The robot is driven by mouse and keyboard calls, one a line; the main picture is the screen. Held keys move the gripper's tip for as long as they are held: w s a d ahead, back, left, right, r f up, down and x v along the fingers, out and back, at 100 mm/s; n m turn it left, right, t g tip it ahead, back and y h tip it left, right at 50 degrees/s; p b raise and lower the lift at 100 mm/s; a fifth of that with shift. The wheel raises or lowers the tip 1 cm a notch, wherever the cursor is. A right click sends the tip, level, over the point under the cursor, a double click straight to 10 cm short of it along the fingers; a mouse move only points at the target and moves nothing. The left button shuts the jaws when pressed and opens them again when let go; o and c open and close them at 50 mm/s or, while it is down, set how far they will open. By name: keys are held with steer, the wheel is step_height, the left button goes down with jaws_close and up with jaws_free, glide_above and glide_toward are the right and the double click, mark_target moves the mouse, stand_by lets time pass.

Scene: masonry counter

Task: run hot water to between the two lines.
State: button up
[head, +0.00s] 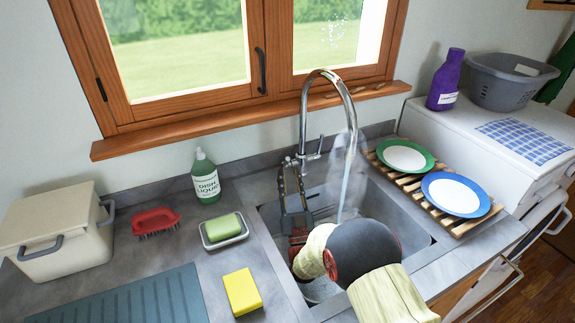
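The chrome tap (304,108) stands behind the sink, and a stream of water (346,185) falls from its spout. Whitish steam hangs around the stream. A small lever (314,156) sticks out to the right low on the tap. The grey sink (410,222) is partly covered by my arm, so its water level is hard to read. I cannot make out the two lines. My gripper (291,172) is over the left back of the sink, fingertips up beside the tap's base. Its two dark fingers look apart with nothing between them. I cannot tell whether they touch the tap.
Left of the sink are a yellow sponge (242,291), green soap on a dish (223,228), a dish liquid bottle (206,180), a red brush (155,220) and a cream box (50,240). Right is a wooden rack (472,222) with two plates. The window sill (200,128) runs behind.

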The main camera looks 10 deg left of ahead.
steer(key=v, duration=0.6)
steer(key=shift+s+f, duration=0.15)
steer(key=shift+s, duration=0.05)
steer(key=shift+c, duration=0.2)
